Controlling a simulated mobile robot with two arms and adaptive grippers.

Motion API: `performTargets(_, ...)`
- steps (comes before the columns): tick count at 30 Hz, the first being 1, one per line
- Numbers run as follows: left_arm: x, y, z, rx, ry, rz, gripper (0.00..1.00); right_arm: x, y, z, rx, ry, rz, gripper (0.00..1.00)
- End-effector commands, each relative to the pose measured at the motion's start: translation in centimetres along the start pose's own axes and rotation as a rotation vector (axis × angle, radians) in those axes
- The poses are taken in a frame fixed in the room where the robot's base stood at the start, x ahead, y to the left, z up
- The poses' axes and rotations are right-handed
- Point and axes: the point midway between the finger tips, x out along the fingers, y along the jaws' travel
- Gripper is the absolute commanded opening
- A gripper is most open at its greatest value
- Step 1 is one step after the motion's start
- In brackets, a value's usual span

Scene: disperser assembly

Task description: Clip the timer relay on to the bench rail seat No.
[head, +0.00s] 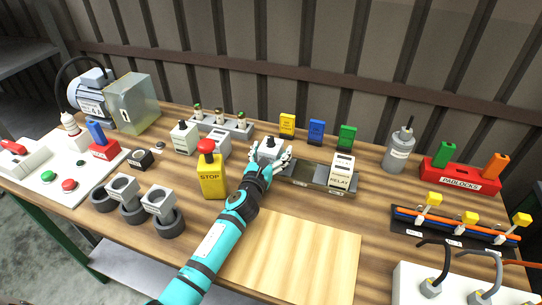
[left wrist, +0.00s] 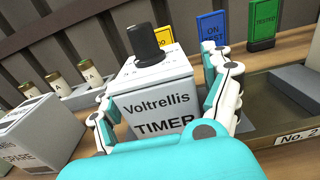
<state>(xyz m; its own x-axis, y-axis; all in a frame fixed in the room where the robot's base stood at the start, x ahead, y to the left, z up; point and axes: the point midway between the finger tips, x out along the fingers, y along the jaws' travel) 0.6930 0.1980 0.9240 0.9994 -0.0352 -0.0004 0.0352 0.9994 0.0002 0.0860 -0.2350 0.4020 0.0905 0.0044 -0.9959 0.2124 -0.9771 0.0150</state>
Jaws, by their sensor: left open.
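The timer relay (head: 269,147) is a pale grey block with a black knob on top. In the left wrist view its front (left wrist: 155,100) reads "Voltrellis TIMER", and it stands upright. It is at the left end of the bench rail (head: 309,174); its base is hidden, so I cannot tell how it sits there. My left gripper (head: 272,157) is open, with one finger on each side of the timer relay. In the left wrist view the fingers (left wrist: 163,95) flank it; contact is unclear. A rail seat label "No. 2" (left wrist: 297,138) shows to its right. My right gripper is not in view.
A white relay (head: 342,172) stands at the rail's right end, with bare rail between. A yellow stop box (head: 211,172) and grey blocks stand to the left. Yellow, blue and green tags (head: 316,131) stand behind. A pale board (head: 295,262) lies clear in front.

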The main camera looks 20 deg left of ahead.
Motion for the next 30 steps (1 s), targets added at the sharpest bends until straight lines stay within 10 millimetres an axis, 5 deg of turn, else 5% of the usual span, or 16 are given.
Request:
performTargets(5,-0.01,0.02,-0.02,0.000,0.000,0.000,0.83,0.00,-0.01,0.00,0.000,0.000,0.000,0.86)
performTargets(22,-0.05,0.05,-0.05,0.000,0.001,0.001,0.08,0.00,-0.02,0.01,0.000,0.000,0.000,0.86)
performTargets(30,0.01,0.08,0.53,0.002,-0.003,0.001,0.07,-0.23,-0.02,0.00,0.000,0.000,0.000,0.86)
